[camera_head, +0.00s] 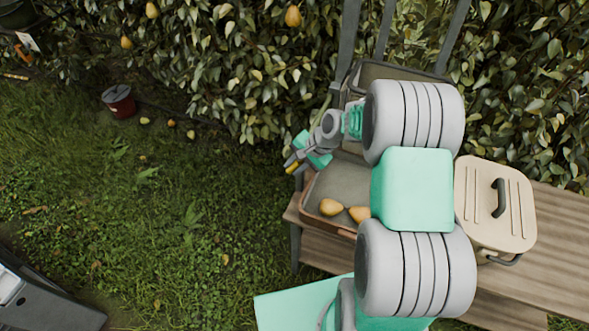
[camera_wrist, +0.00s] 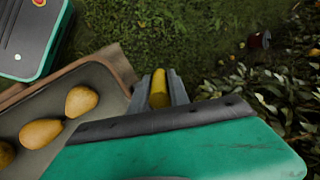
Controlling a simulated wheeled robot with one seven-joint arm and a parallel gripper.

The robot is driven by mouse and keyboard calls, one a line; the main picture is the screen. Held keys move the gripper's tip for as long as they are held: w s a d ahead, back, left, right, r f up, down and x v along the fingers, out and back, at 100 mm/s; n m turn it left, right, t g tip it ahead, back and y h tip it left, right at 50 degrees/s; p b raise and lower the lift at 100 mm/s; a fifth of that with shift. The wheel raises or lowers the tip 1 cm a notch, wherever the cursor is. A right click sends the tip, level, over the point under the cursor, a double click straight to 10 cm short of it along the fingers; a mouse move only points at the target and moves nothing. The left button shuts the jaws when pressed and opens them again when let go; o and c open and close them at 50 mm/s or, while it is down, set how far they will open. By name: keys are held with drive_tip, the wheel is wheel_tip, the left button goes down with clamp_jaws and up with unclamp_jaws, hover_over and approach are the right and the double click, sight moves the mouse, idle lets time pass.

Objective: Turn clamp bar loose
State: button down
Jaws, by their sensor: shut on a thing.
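My gripper (camera_head: 291,164) is at the left edge of the wooden bench, beside the shallow tray. In the head view only a small yellow end (camera_head: 291,169) shows at the fingertips.
Pears (camera_head: 330,207) lie in the shallow tray (camera_head: 313,190) on the bench (camera_head: 562,225). A beige lidded box (camera_head: 520,190) stands right. A red bucket (camera_head: 118,103) sits on the grass. Leafy branches with pears (camera_head: 293,16) fill the back. The grass left of the bench is mostly clear.

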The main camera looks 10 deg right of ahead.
drive_tip(key=t+y+b, duration=0.2)
drive_tip(key=y+b, duration=0.1)
drive_tip(key=t+y+b, duration=0.1)
drive_tip(key=y+b, duration=0.1)
drive_tip(key=shift+f+t, duration=0.35)
drive_tip(key=shift+t, duration=0.05)
drive_tip(key=t+y+b, duration=0.1)
drive_tip(key=y+b, duration=0.1)
drive_tip(key=shift+r+b, duration=0.2)
drive_tip(key=shift+b, duration=0.1)
drive_tip(key=shift+r+t+y+b, duration=0.15)
drive_tip(key=shift+t+y+b, duration=0.15)
drive_tip(key=c, duration=1.3)
unclamp_jaws()
drive_tip(key=shift+o, duration=0.2)
drive_tip(key=v, duration=0.7)
drive_tip(key=shift+s+d, duration=0.2)
drive_tip(key=shift+d, duration=0.05)
drive_tip(key=shift+r, duration=0.1)
